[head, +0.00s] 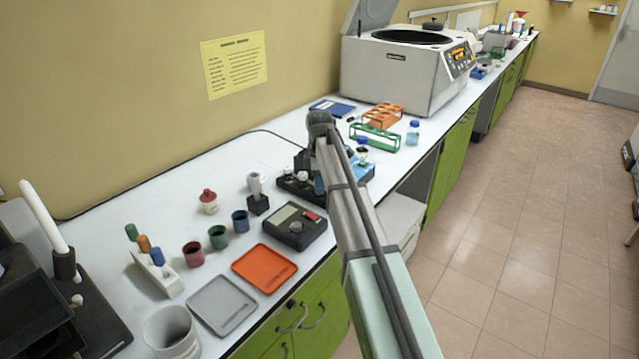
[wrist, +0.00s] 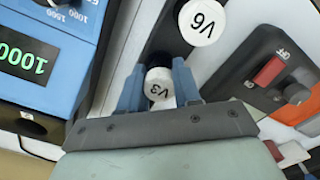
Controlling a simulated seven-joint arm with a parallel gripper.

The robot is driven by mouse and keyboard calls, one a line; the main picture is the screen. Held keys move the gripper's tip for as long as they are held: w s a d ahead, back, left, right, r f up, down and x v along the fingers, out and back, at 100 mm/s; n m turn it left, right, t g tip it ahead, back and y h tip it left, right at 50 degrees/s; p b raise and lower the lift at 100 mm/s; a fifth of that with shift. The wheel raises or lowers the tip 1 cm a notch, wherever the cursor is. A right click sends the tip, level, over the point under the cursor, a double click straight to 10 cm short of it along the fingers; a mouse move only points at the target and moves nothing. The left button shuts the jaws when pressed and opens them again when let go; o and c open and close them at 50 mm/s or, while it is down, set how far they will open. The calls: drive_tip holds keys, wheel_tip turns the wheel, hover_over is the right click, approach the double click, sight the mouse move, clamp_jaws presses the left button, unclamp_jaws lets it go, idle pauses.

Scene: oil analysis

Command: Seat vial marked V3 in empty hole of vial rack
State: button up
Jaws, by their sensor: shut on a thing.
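The white-capped vial marked V3 (wrist: 159,90) is between the blue-grey fingers of my gripper (wrist: 158,84), which is shut on it. Only its cap and a little below show; its lower end is hidden. A second white-capped vial, marked V6 (wrist: 203,22), stands just beyond, up and right in the wrist view. A dark strip (wrist: 166,42), seemingly the vial rack, lies between and beneath them. In the head view the dark rack (head: 292,187) sits at my arm's end, partly covered by it. I cannot make out the empty hole or whether V3 touches the rack.
A blue instrument reading 1000 (wrist: 50,55) is close on the left in the wrist view. A dark device with a red switch (wrist: 268,71) is close on the right. The centrifuge (head: 395,75), green rack (head: 375,136) and orange tray (head: 264,268) stand farther off.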

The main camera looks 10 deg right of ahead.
drive_tip(key=o, duration=1.4)
drive_tip(key=shift+r, duration=0.2)
drive_tip(key=shift+r, duration=3.35)
